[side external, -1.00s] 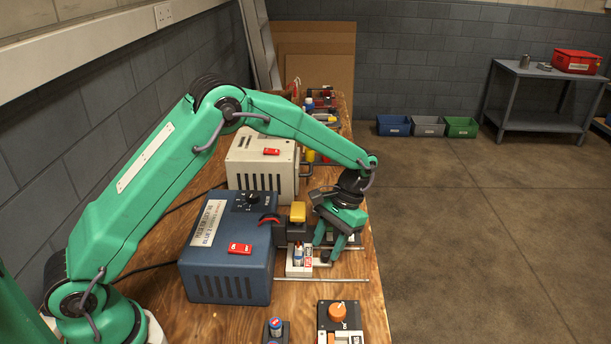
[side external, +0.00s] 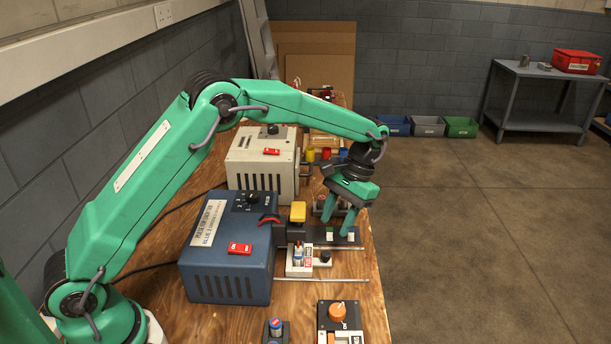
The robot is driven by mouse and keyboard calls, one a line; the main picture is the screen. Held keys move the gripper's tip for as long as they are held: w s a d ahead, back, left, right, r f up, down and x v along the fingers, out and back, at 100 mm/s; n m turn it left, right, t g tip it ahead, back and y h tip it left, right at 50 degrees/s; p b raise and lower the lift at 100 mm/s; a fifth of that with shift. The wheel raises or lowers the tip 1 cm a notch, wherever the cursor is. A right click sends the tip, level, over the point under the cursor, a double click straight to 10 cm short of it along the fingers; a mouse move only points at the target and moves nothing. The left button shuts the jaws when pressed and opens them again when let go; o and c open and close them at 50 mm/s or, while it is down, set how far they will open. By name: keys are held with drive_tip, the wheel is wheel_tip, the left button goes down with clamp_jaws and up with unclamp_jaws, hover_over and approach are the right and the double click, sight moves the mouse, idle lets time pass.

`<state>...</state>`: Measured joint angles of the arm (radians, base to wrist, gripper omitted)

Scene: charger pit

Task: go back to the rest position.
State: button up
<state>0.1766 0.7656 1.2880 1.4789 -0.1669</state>
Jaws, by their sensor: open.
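My gripper (side external: 338,224) is open, with its two green fingers pointing down and apart. It hangs above the dark strip with small pale switches (side external: 338,236) near the right edge of the wooden bench (side external: 230,318). I see nothing between the fingers. Just below and left of it is a white fixture (side external: 300,268) holding a small upright cylinder, with a dark knob (side external: 325,257) at its right. Whether the fingertips touch the strip is hard to tell.
A blue charger box (side external: 228,265) with a red switch stands left of my gripper, and a cream box (side external: 262,165) behind it. A yellow block (side external: 298,212) stands between blue box and gripper. An orange-knob box (side external: 337,313) is in front. Open floor lies right.

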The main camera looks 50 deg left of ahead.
drive_tip(key=shift+r, duration=0.1)
idle(0.3)
drive_tip(key=s+a+r+n+t, duration=0.1)
drive_tip(key=s+a+r+t, duration=0.2)
drive_tip(key=r, duration=0.4)
drive_tip(key=s+a+r+t, duration=0.2)
drive_tip(key=s+a+r, duration=0.1)
drive_tip(key=s+r, duration=0.3)
drive_tip(key=s+a+r+t, duration=0.1)
drive_tip(key=s+t, duration=0.1)
drive_tip(key=s, duration=0.6)
drive_tip(key=s+a+r+t, duration=0.1)
drive_tip(key=s+t, duration=0.2)
drive_tip(key=s, duration=0.6)
drive_tip(key=shift+s+a+m+h, duration=0.15)
drive_tip(key=shift+a+m+h, duration=0.2)
drive_tip(key=shift+m+h, duration=0.05)
